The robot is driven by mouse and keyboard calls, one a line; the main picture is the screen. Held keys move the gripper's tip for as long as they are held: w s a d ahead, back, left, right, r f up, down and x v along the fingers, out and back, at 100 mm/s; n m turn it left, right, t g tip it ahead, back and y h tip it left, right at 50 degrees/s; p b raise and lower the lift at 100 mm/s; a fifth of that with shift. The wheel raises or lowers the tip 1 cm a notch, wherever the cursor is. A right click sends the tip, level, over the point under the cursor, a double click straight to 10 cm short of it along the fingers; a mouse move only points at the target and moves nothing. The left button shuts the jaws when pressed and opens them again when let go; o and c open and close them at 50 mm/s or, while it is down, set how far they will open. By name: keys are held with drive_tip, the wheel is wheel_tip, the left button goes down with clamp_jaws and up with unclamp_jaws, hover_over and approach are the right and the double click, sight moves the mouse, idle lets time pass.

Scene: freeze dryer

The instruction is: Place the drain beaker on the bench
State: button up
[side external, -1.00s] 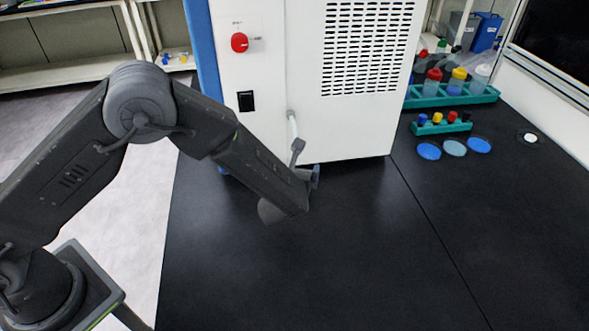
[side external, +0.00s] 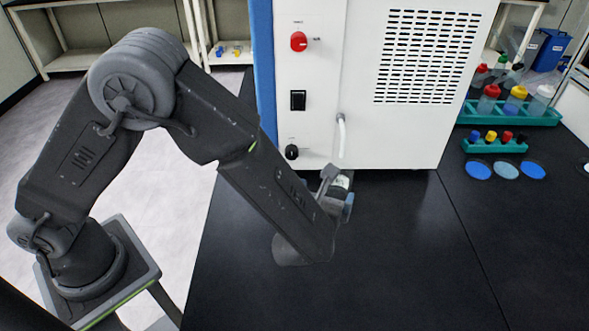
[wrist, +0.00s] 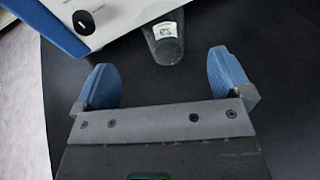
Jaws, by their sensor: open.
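The drain beaker (wrist: 166,44) is a clear, dark-looking beaker with a white label, ahead of my gripper in the wrist view. In the side external view its white label (side external: 342,182) shows just beyond my gripper, below the dryer's drain hose (side external: 341,136); the rest of it is mostly hidden by my arm. My gripper (wrist: 163,76) is open and empty, with its two blue fingers apart on either side of the line to the beaker. In the side external view my gripper (side external: 340,200) is low over the bench and mostly hidden by my wrist.
The freeze dryer (side external: 430,120) stands directly behind the beaker, with a red knob and switch on its front. The black bench (side external: 400,260) is clear in front.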

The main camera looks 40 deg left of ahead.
drive_tip(key=s+a+r+n+g+y, duration=0.1)
drive_tip(key=s+a+r+n+g, duration=0.4)
drive_tip(key=a+n, duration=0.35)
drive_tip(key=s+a+r+n+g+y, duration=0.1)
drive_tip(key=s+a+r+n+g, duration=0.2)
drive_tip(key=s+a+r+n, duration=0.45)
drive_tip(key=s+d+r+n+h, duration=0.1)
drive_tip(key=s+r+n+h, duration=0.5)
drive_tip(key=n, duration=0.9)
drive_tip(key=s+h, duration=0.1)
drive_tip(key=s, duration=0.1)
drive_tip(key=shift+s+d+r+n+h, duration=0.2)
drive_tip(key=shift+s+n+h, duration=0.1)
drive_tip(key=shift+s+h, duration=0.1)
drive_tip(key=shift+w, duration=0.1)
drive_tip(key=shift+c, duration=0.2)
